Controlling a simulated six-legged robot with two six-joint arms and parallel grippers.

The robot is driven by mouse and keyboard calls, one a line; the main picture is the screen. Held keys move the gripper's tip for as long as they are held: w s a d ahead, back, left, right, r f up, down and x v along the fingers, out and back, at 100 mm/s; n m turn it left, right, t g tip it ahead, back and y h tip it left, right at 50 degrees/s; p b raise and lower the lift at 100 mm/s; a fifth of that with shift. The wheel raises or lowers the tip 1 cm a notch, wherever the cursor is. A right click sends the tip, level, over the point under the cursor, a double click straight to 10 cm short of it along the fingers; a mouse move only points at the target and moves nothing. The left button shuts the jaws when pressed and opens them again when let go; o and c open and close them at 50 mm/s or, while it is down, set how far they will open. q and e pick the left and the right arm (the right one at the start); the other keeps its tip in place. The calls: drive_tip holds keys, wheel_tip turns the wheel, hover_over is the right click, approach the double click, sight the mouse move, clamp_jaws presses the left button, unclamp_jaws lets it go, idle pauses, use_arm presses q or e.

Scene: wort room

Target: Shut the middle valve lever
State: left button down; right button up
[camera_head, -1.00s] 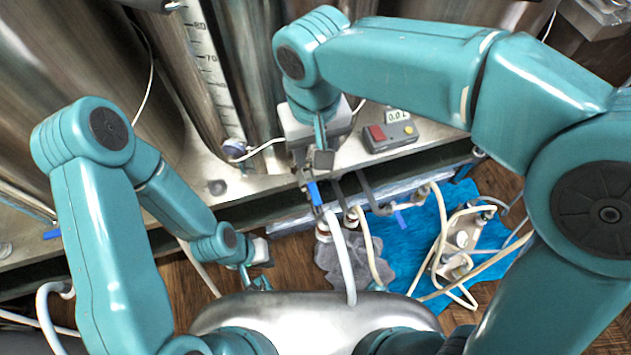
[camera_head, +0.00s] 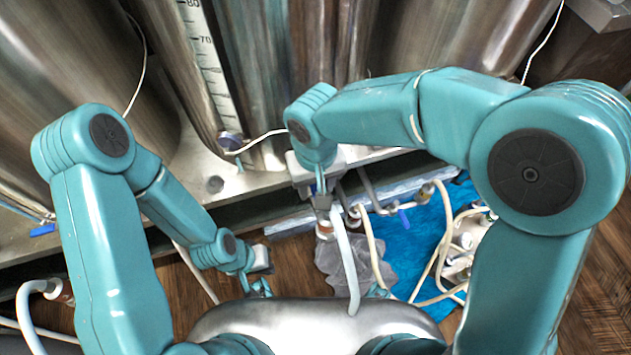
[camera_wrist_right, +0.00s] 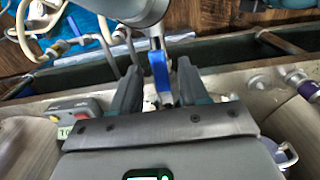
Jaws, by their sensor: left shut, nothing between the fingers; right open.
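The middle valve's blue lever (camera_wrist_right: 158,72) shows in the right wrist view between the two fingers of my right gripper (camera_wrist_right: 157,88). The fingers are open, one on each side of it; I cannot tell whether either touches it. In the head view my right gripper (camera_head: 321,200) covers that lever, above a pale hose that leads towards me. Another blue lever (camera_head: 404,218) is further right, and one more blue lever (camera_head: 42,230) is at far left. My left gripper (camera_head: 258,286) is shut and empty, low beside my body, away from the valves.
Tall steel tanks (camera_head: 370,40) stand behind the metal ledge. Several hoses (camera_head: 347,260) run down from the valves. A grey cloth (camera_head: 335,262) and a blue sheet (camera_head: 405,265) lie on the wooden floor. A control box (camera_wrist_right: 75,110) sits on the ledge in the right wrist view.

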clamp_jaws()
drive_tip(key=shift+a, duration=0.15)
drive_tip(key=w+a+m, duration=0.4)
drive_tip(key=a+m, duration=0.4)
drive_tip(key=m, duration=1)
drive_tip(key=shift+w+a, duration=0.15)
drive_tip(key=shift+w, duration=0.2)
drive_tip(key=shift+r, duration=0.1)
unclamp_jaws()
